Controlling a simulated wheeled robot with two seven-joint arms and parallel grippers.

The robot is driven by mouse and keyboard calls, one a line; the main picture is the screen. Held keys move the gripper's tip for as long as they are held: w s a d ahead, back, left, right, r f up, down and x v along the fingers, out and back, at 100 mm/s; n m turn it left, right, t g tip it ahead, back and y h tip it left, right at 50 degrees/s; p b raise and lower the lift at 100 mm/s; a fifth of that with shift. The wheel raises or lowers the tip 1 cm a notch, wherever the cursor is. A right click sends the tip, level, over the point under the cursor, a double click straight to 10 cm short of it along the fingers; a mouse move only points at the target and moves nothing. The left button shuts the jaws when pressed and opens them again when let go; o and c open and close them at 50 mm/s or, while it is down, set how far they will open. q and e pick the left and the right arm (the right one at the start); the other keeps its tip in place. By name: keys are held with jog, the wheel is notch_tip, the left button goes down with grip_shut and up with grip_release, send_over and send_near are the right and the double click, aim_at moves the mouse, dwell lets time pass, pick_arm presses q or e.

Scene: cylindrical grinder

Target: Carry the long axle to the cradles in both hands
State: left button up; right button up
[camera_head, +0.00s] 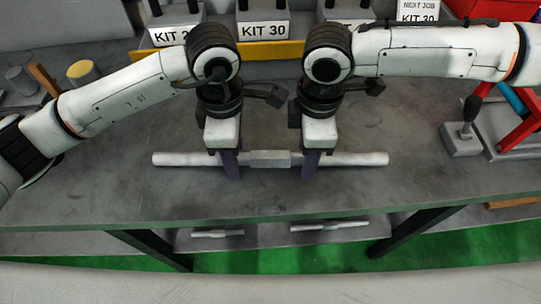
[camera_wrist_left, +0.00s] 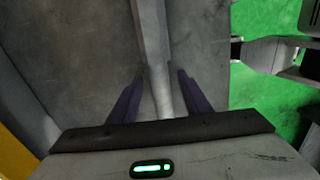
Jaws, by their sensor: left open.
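The long axle (camera_head: 270,159) is a pale grey bar with a thicker middle block, lying left to right near the front of the grey bench. My left gripper (camera_head: 230,168) points down at the axle just left of the block. In the left wrist view, its two dark fingers (camera_wrist_left: 161,84) are apart, with the axle (camera_wrist_left: 152,30) running between them. My right gripper (camera_head: 309,168) points down at the axle just right of the block; its finger gap is hidden from this angle. I cannot make out any cradles.
Kit boxes (camera_head: 264,27) stand behind a yellow strip at the back. A grey block with a lever (camera_head: 461,140) and a red frame (camera_head: 519,132) are at the right. Smaller shafts (camera_head: 217,233) lie on the shelf below. The bench (camera_head: 400,150) around the axle is clear.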

pick_arm(q)
grip_shut()
pick_arm(e)
grip_shut()
pick_arm(q)
jog(key=shift+r, duration=0.1)
dwell(0.9)
jog(key=shift+w+r, duration=0.2)
jog(key=shift+r, duration=0.05)
pick_arm(e)
jog(key=shift+w+a+r, duration=0.1)
jog(key=shift+w+r, duration=0.1)
jog(key=shift+r, duration=0.1)
